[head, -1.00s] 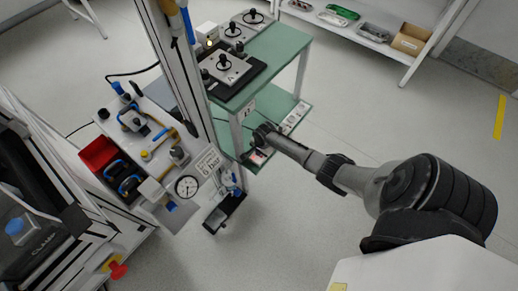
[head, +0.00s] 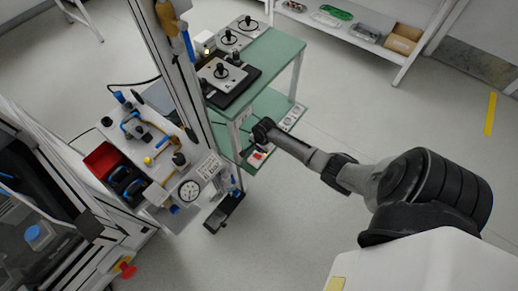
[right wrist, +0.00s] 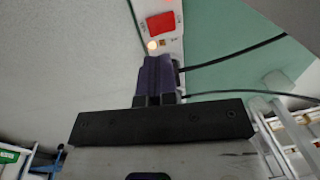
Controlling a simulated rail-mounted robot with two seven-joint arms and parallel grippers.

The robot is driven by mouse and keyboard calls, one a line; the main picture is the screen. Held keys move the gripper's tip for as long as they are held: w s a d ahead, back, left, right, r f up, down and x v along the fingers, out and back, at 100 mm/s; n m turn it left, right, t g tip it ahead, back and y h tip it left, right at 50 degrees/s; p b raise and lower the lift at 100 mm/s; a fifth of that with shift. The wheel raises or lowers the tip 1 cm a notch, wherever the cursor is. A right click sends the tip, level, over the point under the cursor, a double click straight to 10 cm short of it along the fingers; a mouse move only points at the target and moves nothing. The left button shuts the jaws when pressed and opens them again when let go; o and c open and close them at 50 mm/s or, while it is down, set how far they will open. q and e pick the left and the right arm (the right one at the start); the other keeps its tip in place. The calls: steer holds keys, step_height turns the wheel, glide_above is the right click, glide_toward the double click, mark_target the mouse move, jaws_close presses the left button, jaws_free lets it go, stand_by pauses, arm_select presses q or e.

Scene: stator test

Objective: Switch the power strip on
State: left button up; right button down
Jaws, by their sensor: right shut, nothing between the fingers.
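The white power strip (head: 290,118) lies along the front edge of the lower green shelf in the head view. Its red rocker switch (head: 257,155) is at the near end. In the right wrist view the red switch (right wrist: 160,23) is at the top, with a small glowing lamp (right wrist: 152,45) just below it on the strip's white body (right wrist: 174,45). My right gripper (right wrist: 155,62) is shut and empty, its fingertips close to the lamp and switch end. Whether they touch the strip I cannot tell. In the head view the right gripper (head: 262,132) is beside the shelf edge. My left gripper is out of view.
The green table's upper top (head: 270,50) carries several grey units with black knobs above the shelf. Dark cables (right wrist: 235,53) run over the shelf beside the strip. A frame post (head: 185,75) and a gauge panel (head: 190,190) stand left.

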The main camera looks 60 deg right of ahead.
step_height(320, 180, up, 7)
steer(key=p, duration=0.3)
steer(key=shift+s, duration=0.45)
steer(key=shift+a, duration=0.15)
steer(key=s+a+r+n+p, duration=0.1)
steer(key=s+a+r+n, duration=0.35)
steer(key=a+n, duration=0.35)
steer(key=s+a+r+n+p, duration=0.25)
steer(key=s+a+n, duration=0.35)
steer(key=a, duration=0.4)
steer(key=s+a+r+n+t, duration=0.2)
steer(key=s+a+r+n, duration=0.55)
steer(key=r, duration=0.45)
step_height(320, 180, up, 38)
steer(key=p, duration=3.8)
steer(key=shift+s+a, duration=0.35)
steer(key=shift+s, duration=0.05)
